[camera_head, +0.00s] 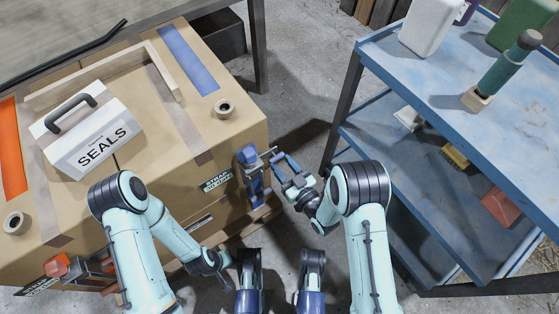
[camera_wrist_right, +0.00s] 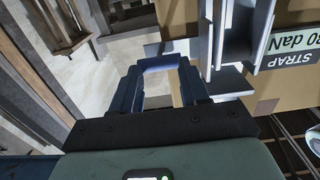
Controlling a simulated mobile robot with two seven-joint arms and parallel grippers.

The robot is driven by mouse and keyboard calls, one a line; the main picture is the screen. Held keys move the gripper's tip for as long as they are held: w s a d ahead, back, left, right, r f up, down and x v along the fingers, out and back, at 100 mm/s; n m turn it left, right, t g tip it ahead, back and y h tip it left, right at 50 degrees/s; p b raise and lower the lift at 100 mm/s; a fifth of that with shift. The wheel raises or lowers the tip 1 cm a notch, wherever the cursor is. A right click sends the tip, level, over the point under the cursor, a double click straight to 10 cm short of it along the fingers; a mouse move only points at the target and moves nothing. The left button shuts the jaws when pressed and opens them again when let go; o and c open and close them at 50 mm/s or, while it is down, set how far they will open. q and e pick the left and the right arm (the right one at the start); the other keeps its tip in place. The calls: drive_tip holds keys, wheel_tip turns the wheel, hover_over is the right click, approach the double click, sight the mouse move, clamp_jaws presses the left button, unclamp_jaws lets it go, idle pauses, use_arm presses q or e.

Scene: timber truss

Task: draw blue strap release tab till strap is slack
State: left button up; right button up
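The blue strap (camera_head: 188,60) runs over the top of the cardboard box. A blue ratchet (camera_head: 250,168) with metal parts sits on the box's near right edge, beside a green STRAP label (camera_head: 217,181). My right gripper (camera_head: 282,164) is just right of the ratchet, pointing at it. A metal ratchet frame (camera_wrist_right: 238,45) is right of the fingers. My left gripper (camera_head: 218,265) is low by the box's front; its fingers are unclear.
A white SEALS case (camera_head: 92,142), tape rolls and a wooden frame lie on the box (camera_head: 235,125). An orange strap (camera_head: 12,150) crosses its left side, with an orange-handled ratchet (camera_head: 58,266) below. A blue shelved cart (camera_head: 440,80) stands close on the right. Bare floor lies between.

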drive_tip(key=shift+w+a+r, duration=0.2)
drive_tip(key=shift+a, duration=0.05)
drive_tip(key=shift+s+d, duration=0.1)
drive_tip(key=shift+s, duration=0.1)
clamp_jaws()
drive_tip(key=shift+s+d+p, duration=0.1)
drive_tip(key=shift+p, duration=0.2)
drive_tip(key=shift+s+d+f, duration=0.15)
drive_tip(key=shift+d, duration=0.1)
drive_tip(key=o, duration=0.6)
unclamp_jaws()
drive_tip(key=shift+d, duration=0.1)
drive_tip(key=p+v, duration=0.1)
drive_tip(key=v, duration=0.5)
